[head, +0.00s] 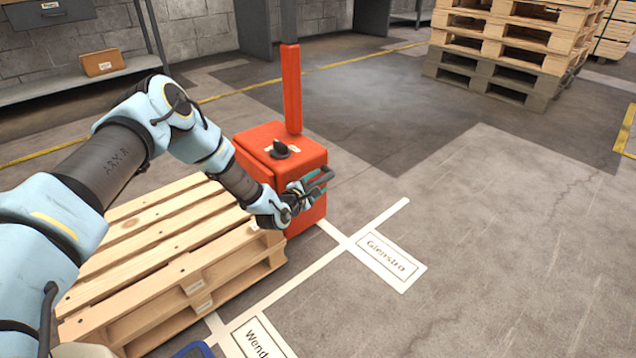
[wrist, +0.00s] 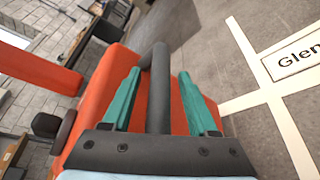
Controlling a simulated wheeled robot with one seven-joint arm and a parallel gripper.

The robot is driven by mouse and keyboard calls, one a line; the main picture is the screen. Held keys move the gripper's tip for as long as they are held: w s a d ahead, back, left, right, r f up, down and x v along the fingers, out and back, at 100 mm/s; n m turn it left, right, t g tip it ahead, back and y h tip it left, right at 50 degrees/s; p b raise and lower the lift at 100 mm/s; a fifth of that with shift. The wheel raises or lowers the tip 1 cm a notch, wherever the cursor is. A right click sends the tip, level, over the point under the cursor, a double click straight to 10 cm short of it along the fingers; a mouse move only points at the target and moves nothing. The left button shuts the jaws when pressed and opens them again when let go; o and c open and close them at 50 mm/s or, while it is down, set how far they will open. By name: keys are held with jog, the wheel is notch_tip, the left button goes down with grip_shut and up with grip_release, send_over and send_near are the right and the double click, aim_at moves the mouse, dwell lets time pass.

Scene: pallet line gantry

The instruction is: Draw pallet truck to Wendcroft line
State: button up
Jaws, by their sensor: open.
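The orange pallet truck (head: 275,150) stands left of centre in the head view, with an upright orange mast and a black knob on top. Wooden pallets (head: 170,235) sit directly beside it on the near left. My gripper (head: 308,185) is at the truck's dark handle bar (head: 322,177) on its right side. In the wrist view, the teal fingers of my gripper (wrist: 160,75) are open, one on each side of the handle bar (wrist: 159,100), with gaps showing. The floor label starting "Wend" (head: 258,340) is cut off at the bottom edge.
A white floor line (head: 300,280) passes the truck, with a label reading roughly "Glenstro" (head: 390,262) beside it. The floor to the right is clear. A tall pallet stack (head: 505,45) stands at the back right. A grey bench (head: 80,85) holds a brown box (head: 102,62) at the back left.

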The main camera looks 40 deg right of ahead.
jog(key=p+v, duration=0.3)
jog(key=v, duration=0.7)
jog(key=shift+a, duration=0.25)
jog(key=shift+s+r, duration=0.1)
